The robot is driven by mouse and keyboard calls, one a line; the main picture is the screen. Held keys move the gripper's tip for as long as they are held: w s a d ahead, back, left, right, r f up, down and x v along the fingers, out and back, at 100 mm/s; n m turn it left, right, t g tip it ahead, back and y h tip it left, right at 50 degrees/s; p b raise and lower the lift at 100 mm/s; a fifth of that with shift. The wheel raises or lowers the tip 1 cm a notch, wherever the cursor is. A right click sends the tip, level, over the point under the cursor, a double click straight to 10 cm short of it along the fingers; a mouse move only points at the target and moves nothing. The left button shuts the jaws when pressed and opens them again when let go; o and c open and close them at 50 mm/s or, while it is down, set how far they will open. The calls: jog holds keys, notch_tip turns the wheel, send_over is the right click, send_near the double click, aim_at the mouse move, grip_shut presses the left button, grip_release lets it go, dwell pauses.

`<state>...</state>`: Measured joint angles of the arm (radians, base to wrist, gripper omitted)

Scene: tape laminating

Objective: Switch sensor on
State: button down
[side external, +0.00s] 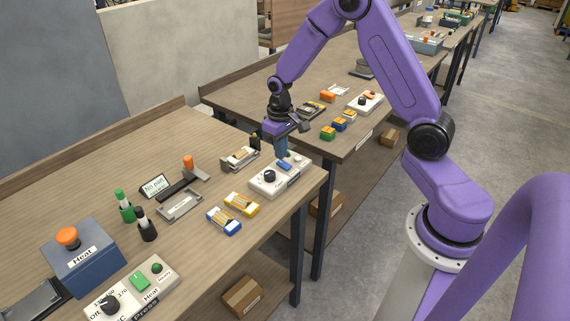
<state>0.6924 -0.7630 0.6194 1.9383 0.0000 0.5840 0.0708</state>
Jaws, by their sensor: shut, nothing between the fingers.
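A white control box (265,188) sits near the right end of the front table. It has a black round knob (269,176) on its left part and a small blue part (285,165) towards its back. Its label is too small to read, so I cannot tell whether it names the sensor. My gripper (282,155) points down just over the back of this box, close to the blue part. It is shut and empty. I cannot tell whether the fingertips touch the box. The box's far edge is partly hidden by the gripper.
A metal fixture (240,158) stands left of the box. Yellow (242,204) and blue (223,221) small packs lie in front. A blue heat box (83,260) with an orange button and a press control panel (133,290) are at left. A second table is behind.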

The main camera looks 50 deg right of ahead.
aim_at(281, 162)
jog(key=shift+f, duration=0.95)
dwell(0.9)
jog(key=shift+r, duration=3.5)
